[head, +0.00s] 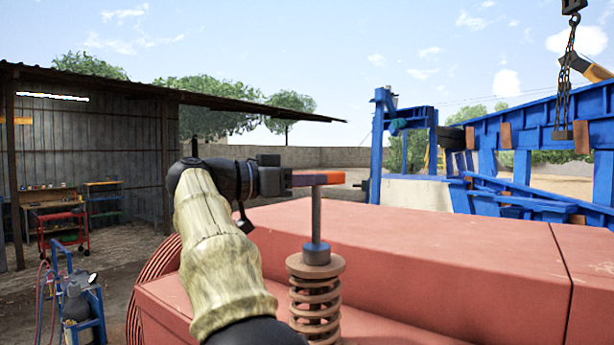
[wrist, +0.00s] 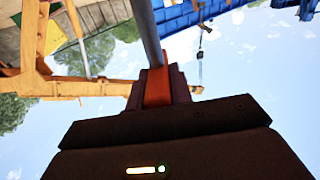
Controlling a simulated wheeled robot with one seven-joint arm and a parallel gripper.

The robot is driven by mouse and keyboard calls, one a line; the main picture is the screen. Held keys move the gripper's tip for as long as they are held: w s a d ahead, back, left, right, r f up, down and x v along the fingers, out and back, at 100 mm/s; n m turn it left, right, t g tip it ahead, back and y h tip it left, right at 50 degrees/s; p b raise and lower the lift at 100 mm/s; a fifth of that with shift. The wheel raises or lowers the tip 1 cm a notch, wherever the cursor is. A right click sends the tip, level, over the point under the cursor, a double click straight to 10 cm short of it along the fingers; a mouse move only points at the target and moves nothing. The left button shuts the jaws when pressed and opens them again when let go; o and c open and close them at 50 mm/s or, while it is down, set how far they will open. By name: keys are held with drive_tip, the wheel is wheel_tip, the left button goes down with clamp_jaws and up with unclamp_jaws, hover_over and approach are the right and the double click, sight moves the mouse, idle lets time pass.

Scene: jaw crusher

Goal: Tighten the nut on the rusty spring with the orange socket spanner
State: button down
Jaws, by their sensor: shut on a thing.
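My gripper (head: 287,180) is shut on the orange handle of the socket spanner (head: 322,178). In the wrist view, the jaws (wrist: 158,92) close around the orange handle (wrist: 157,84). A grey shaft (head: 316,218) runs straight down from the handle, and its wider lower end meets the top of the rusty spring (head: 315,300). The spring is a brown coil standing upright under a round cap. The nut cannot be seen; the lower end of the shaft hides that spot. I cannot tell whether the socket is fully seated on it.
A large red machine body (head: 430,255) lies behind and right of the spring. A chain with a hook (head: 564,90) hangs at the upper right before the blue frame (head: 540,130). A shed with a red trolley (head: 62,230) stands at left. Air above the spanner is clear.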

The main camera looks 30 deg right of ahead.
drive_tip(key=shift+f, duration=0.15)
drive_tip(key=shift+w+m+g+y, duration=0.2)
drive_tip(key=shift+m+g+y, duration=0.2)
drive_tip(key=shift+m+g, duration=0.95)
drive_tip(key=shift+f+g, duration=0.1)
drive_tip(key=shift+g, duration=0.55)
drive_tip(key=shift+s, duration=0.1)
drive_tip(key=shift+s+n+t, duration=0.1)
drive_tip(key=shift+n+t, duration=0.3)
drive_tip(key=shift+n, duration=0.05)
